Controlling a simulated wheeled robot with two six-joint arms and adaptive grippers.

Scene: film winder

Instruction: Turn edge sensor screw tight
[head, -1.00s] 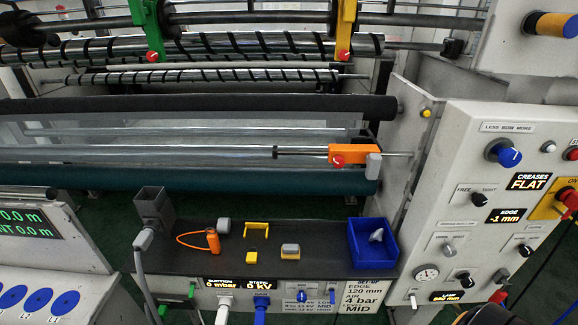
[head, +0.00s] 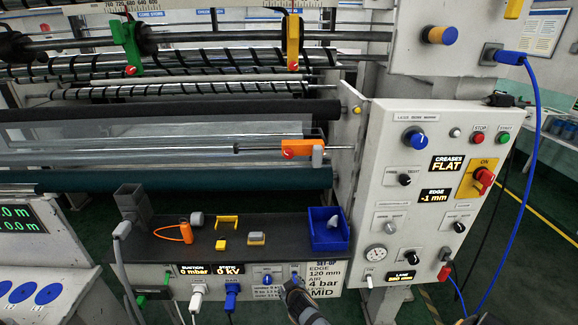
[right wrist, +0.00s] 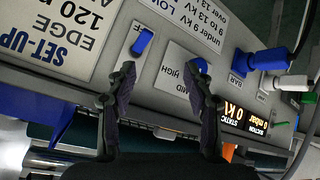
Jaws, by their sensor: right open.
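The edge sensor is an orange block (head: 304,147) on a thin horizontal rod in the head view, in front of the rollers. Its red screw (head: 289,153) is on the block's left part, and a grey piece (head: 318,156) hangs at its right. My right gripper (head: 292,283) enters from the bottom of the head view, low in front of the set-up panel and well below the sensor. In the right wrist view its two dark fingers (right wrist: 162,80) are apart with nothing between them, facing the panel's labels and blue switches. My left gripper is not in view.
A dark shelf (head: 185,250) below the sensor holds small yellow, orange and grey parts and a blue bin (head: 328,230). A white control panel (head: 385,215) with knobs stands at the right; its edge display (head: 436,195) reads -1 mm. A green clamp (head: 126,45) and yellow clamp (head: 292,42) hang above.

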